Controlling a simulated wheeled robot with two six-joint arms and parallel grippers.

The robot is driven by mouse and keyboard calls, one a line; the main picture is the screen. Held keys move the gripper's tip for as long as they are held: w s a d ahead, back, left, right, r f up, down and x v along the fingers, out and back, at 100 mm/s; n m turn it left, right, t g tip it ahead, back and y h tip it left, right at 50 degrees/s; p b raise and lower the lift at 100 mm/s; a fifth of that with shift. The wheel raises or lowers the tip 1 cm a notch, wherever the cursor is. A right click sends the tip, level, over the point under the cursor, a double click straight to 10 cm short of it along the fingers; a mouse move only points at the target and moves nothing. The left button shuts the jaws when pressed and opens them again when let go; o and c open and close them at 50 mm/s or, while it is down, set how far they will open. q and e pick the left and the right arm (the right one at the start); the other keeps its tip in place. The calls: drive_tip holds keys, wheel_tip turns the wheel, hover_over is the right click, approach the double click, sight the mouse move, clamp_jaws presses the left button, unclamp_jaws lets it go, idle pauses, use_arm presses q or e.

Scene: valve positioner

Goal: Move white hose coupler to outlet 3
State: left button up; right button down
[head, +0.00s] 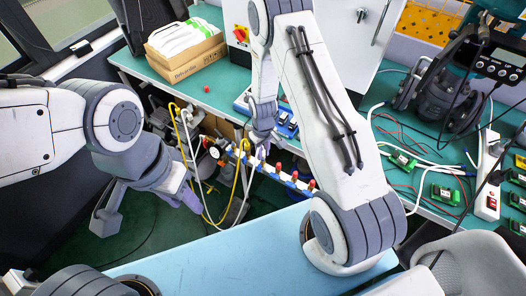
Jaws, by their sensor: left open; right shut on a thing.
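The valve manifold (285,178) is a pale bar with red knobs and blue fittings, running down to the right beside the bench. A white hose (190,150) and a yellow hose (181,130) hang in loops left of the manifold. My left gripper (188,197) is open and low, left of the manifold and apart from it. I cannot read the outlet numbers.
A green bench (218,92) behind holds a cardboard box (188,58) and a white cabinet (345,35). Cables and green circuit boards (403,159) lie at the right. A round gauge (214,152) sits at the manifold's left end. The hoses hang close to my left gripper.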

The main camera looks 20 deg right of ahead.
drive_tip(key=shift+f+b, duration=0.5)
drive_tip(key=shift+f, duration=0.15)
idle(0.5)
drive_tip(key=c, duration=0.7)
unclamp_jaws()
drive_tip(key=shift+o, duration=0.2)
drive_tip(key=shift+r, duration=0.1)
wheel_tip(320, 180, up, 10)
drive_tip(key=shift+r+b, duration=0.2)
drive_tip(key=shift+b, duration=0.25)
drive_tip(key=shift+a+r, duration=0.1)
drive_tip(key=s+a+r+n, duration=0.2)
drive_tip(key=s+a+r, duration=0.7)
drive_tip(key=a+r, duration=0.3)
drive_tip(key=s+a+r+n, duration=0.1)
drive_tip(key=s+r, duration=0.2)
drive_tip(key=s, duration=0.4)
drive_tip(key=s+a+r+n+y, duration=0.1)
drive_tip(key=s+r, duration=0.3)
drive_tip(key=s, duration=0.3)
drive_tip(key=shift+s, duration=0.35)
